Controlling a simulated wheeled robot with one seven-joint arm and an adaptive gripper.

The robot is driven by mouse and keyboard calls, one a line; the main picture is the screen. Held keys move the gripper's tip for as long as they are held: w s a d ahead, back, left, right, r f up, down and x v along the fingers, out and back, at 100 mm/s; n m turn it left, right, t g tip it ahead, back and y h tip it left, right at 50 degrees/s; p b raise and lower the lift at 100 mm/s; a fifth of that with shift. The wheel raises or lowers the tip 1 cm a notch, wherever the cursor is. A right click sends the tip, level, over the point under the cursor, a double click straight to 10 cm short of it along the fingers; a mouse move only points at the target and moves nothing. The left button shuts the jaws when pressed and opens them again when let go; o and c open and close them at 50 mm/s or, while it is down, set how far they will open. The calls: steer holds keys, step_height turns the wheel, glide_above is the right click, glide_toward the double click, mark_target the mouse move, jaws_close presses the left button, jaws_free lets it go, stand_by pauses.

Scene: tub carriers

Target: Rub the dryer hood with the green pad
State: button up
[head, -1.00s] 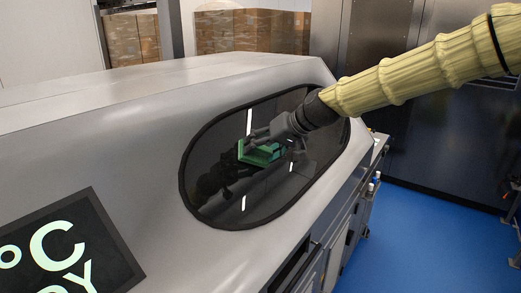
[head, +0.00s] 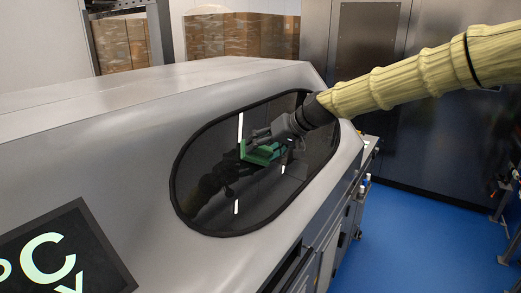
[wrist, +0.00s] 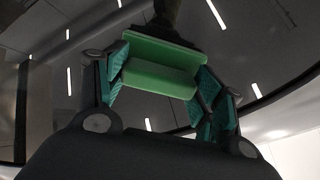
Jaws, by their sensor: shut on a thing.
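The dryer hood (head: 130,130) is a large grey metal housing with an oval dark glass window (head: 215,200). My gripper (head: 265,146) is in front of the window, at its upper right part. It is shut on the green pad (head: 258,155), which also shows in the wrist view (wrist: 160,75) between the two teal-padded fingers. The pad is at or very near the glass; I cannot tell whether it touches. A dark reflection of my arm and gripper shows in the glass.
A dark display with pale letters (head: 75,250) is on the hood's front at lower left. Cardboard boxes (head: 240,38) are stacked behind the hood. Dark metal cabinets (head: 365,60) stand at the back.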

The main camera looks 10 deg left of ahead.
steer(key=shift+w+d+p, duration=0.15)
steer(key=shift+w+d, duration=0.2)
steer(key=shift+w, duration=0.45)
steer(key=shift+w+d+p, duration=0.15)
steer(key=shift+w+d, duration=0.15)
steer(key=shift+w, duration=0.45)
steer(key=shift+w+d+p, duration=0.15)
steer(key=shift+w+d, duration=0.2)
steer(key=shift+w, duration=0.45)
steer(key=p+v, duration=0.1)
steer(key=v, duration=0.5)
steer(key=shift+p+v, duration=0.5)
steer(key=shift+v, duration=1.05)
steer(key=shift+s, duration=0.1)
